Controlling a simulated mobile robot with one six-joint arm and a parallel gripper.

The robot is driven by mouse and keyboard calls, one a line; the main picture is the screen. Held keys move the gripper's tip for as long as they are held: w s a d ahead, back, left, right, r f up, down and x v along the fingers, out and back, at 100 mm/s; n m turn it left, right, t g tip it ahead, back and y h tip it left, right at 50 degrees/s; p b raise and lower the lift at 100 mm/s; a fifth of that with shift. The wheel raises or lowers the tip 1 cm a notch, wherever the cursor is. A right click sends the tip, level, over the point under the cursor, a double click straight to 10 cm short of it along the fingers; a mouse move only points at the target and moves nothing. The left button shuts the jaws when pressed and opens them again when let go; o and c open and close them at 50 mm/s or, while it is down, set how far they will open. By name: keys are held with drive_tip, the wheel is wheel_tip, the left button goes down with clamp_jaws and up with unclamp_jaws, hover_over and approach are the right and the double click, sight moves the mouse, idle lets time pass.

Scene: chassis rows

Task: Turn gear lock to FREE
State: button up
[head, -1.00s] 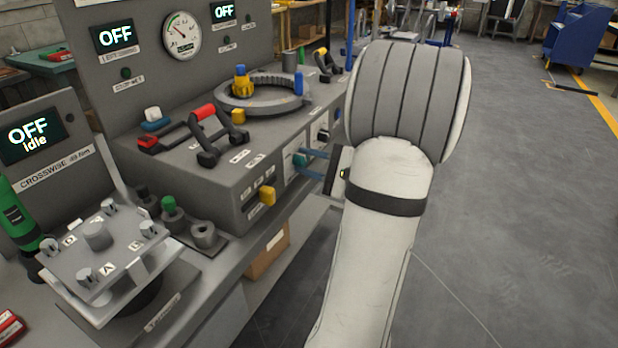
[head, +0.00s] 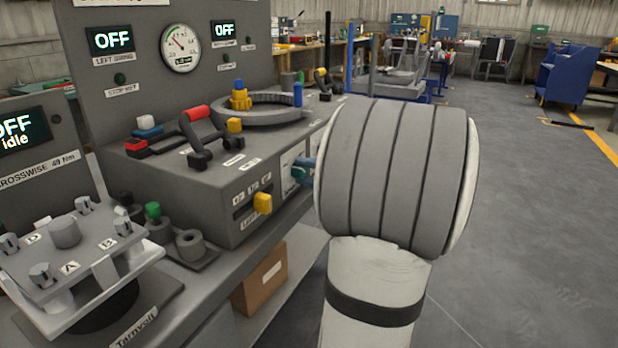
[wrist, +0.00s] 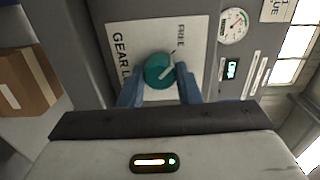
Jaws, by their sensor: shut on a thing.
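The gear lock is a teal round knob (wrist: 158,70) with a pale pointer bar, on a white label plate (wrist: 126,30) printed "GEAR L…" and "FREE" in the wrist view. The pointer slants toward the side where FREE is printed. My gripper (wrist: 160,88) has its two blue fingers on either side of the knob and is shut on it. In the head view the teal knob (head: 299,174) and a blue finger (head: 308,163) show on the console front, beside my wrist. My arm hides the rest of the plate there.
A yellow lever (head: 263,203) sticks out of the console front, left of the knob. A red-handled lever (head: 196,115) and a ring (head: 262,112) are on top. A cardboard box (head: 262,279) is on the lower shelf.

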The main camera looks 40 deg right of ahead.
idle(0.3)
drive_tip(key=o, duration=1)
drive_tip(key=p+v, duration=0.1)
drive_tip(key=v, duration=0.6)
drive_tip(key=shift+s+d+p, duration=0.15)
drive_tip(key=shift+s+p, duration=0.25)
drive_tip(key=shift+s, duration=0.1)
